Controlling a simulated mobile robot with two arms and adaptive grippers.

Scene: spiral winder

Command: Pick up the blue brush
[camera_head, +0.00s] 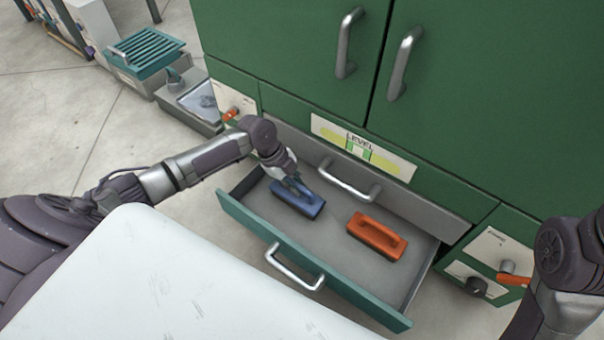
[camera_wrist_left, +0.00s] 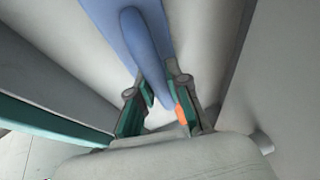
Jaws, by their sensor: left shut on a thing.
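The blue brush (camera_head: 297,198) is in the open drawer (camera_head: 345,284), toward its left side. My left gripper (camera_head: 294,186) reaches down into the drawer from the left and is shut on the brush's handle. In the left wrist view the blue brush (camera_wrist_left: 135,35) runs up from between the two fingers of the left gripper (camera_wrist_left: 158,95). I cannot tell whether the brush still touches the drawer floor. My right arm shows at the right edge of the head view, but its gripper is out of view.
An orange brush (camera_head: 376,235) lies in the drawer to the right of the blue one. The green cabinet (camera_head: 285,50) with metal handles stands behind the drawer. A metal drawer handle (camera_head: 294,268) sticks out in front.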

